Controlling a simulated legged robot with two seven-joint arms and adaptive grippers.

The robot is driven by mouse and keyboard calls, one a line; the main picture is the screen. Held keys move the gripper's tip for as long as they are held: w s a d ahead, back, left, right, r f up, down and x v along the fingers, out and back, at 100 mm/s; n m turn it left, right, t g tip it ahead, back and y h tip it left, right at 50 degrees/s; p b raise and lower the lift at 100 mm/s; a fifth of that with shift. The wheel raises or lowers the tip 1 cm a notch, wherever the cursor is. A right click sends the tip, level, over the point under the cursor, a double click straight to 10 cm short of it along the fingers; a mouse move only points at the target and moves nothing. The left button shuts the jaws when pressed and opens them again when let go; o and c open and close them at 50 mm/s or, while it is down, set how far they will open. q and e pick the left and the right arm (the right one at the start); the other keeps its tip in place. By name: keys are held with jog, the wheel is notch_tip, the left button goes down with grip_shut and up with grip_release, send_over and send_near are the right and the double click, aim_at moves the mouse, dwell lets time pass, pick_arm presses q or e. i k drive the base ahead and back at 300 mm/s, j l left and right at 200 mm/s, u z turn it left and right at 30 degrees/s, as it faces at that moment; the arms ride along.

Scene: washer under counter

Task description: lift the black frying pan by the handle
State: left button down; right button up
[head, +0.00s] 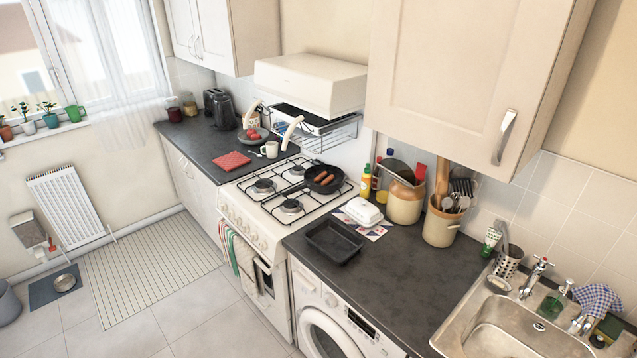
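The black frying pan (312,184) sits on the back right part of the white gas cooker's hob in the head view. Several brown sausages (323,177) lie in it. Its dark handle (292,188) points to the left and slightly toward the front, over the hob grates. Neither of my grippers shows in this view.
The cooker's grill hood (311,82) and wire rack (318,125) overhang the back of the hob. A black tray (333,242) and a white butter dish (363,212) lie on the right counter. Bottles and crocks stand behind. The floor before the cooker is clear.

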aim_at(312, 173)
jog(key=z, duration=0.5)
jog(key=i+j+z, duration=0.15)
jog(key=j+z, duration=0.15)
jog(key=i+j+z, duration=0.15)
jog(key=j+z, duration=0.15)
jog(key=i+j+z, duration=0.1)
jog(key=j+z, duration=0.45)
jog(key=j, duration=0.2)
jog(key=i+j, duration=0.05)
